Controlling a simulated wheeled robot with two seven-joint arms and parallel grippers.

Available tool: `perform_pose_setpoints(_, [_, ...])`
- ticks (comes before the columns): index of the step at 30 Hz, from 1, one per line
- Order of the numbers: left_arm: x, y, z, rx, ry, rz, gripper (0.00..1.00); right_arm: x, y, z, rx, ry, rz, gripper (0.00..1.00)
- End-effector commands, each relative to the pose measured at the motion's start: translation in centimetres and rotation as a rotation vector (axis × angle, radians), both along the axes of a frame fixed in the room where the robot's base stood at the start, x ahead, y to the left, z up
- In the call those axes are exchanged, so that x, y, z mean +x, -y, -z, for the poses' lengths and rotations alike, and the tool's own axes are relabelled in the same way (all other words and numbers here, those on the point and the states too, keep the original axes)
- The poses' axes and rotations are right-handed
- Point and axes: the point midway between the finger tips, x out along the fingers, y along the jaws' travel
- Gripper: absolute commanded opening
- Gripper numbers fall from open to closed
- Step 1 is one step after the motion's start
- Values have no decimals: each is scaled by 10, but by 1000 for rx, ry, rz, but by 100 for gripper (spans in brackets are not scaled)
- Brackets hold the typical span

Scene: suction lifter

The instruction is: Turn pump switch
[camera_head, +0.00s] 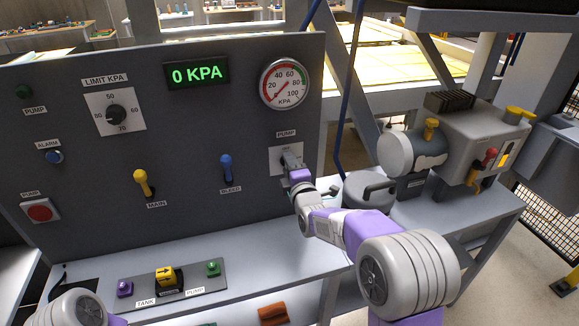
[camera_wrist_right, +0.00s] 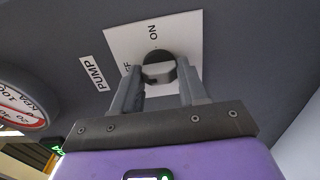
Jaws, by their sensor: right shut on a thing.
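The pump switch is a dark round knob (camera_wrist_right: 157,57) with a pale grip bar on a white plate (camera_wrist_right: 120,38), under a PUMP label. ON shows at the plate's far side; the OFF lettering is partly hidden. My right gripper (camera_wrist_right: 158,70) is shut on the knob, one finger on each side of its grip bar. In the head view my right gripper (camera_head: 290,160) is at the switch plate (camera_head: 276,155) and hides most of the knob. I cannot tell exactly where the knob points. My left gripper is not in view.
The display (camera_head: 196,73) reads 0 KPA beside a round gauge (camera_head: 284,84). Left of the switch are the blue bleed lever (camera_head: 226,167) and yellow main lever (camera_head: 142,180). The pump unit (camera_head: 460,140) is right. A button box (camera_head: 205,283) lies on the bench below.

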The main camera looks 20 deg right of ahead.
Motion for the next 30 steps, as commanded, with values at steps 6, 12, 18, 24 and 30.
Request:
perform_pose_setpoints(6, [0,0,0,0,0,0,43,0,0,1,-18,0,-1,12])
perform_pose_setpoints(12, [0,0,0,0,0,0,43,0,0,1,-19,0,-1,12])
perform_pose_setpoints(18, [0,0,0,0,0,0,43,0,0,1,-18,0,-1,58])
perform_pose_setpoints(24, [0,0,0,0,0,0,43,0,0,0,-17,0,0,66])
perform_pose_setpoints(30, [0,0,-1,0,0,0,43,-3,0,0,-16,1,0,66])
